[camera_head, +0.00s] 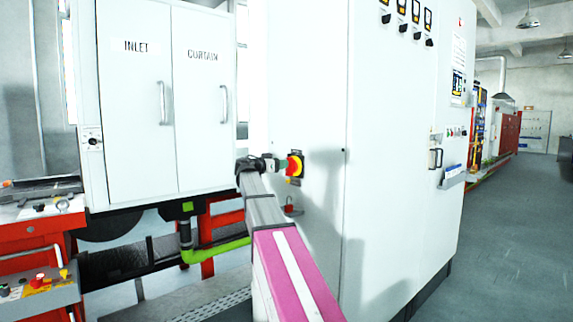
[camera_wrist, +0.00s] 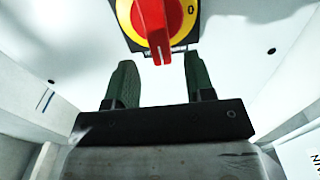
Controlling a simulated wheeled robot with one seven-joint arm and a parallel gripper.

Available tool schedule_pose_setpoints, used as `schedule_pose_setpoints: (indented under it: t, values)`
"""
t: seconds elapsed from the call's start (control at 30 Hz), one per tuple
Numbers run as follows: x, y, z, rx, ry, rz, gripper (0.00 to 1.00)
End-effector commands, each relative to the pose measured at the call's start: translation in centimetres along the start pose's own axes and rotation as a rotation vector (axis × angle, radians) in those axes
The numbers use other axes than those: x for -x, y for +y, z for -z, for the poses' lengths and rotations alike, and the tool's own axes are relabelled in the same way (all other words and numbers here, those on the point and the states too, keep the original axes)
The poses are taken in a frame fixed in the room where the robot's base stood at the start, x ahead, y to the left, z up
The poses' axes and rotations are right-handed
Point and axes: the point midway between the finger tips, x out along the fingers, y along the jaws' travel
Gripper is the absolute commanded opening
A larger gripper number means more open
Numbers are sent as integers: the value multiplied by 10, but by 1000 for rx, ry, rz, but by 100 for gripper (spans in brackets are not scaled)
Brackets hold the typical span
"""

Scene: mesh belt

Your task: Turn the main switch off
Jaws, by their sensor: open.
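The main switch is a red rotary handle on a yellow disc with a dark backing. In the head view the switch (camera_head: 295,166) is on the white cabinet front, just right of my gripper. In the wrist view the red handle (camera_wrist: 158,35) is at the top centre, with its white mark pointing down towards the gripper. My gripper (camera_wrist: 158,80) is open, with one green finger on each side below the handle.
INLET and CURTAIN doors (camera_head: 140,100) stand left. A red bench (camera_head: 35,240) is at far left. Open floor (camera_head: 510,230) lies right.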

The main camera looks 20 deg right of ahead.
Motion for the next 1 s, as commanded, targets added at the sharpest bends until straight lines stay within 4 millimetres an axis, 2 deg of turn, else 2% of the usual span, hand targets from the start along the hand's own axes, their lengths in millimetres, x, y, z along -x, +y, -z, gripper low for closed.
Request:
schedule_pose_setpoints:
  t: [0.1,0.3,0.67,0.7,0.83,1.0]
  values:
    - [-20,-1,0,0,-1,0,49]
    - [-39,-1,0,1,-1,1,49]
    - [-43,0,0,1,-1,1,49]
    - [-43,0,0,1,-1,1,42]
    - [-43,0,0,1,-1,1,0]
    - [-43,0,0,3,-1,1,0]
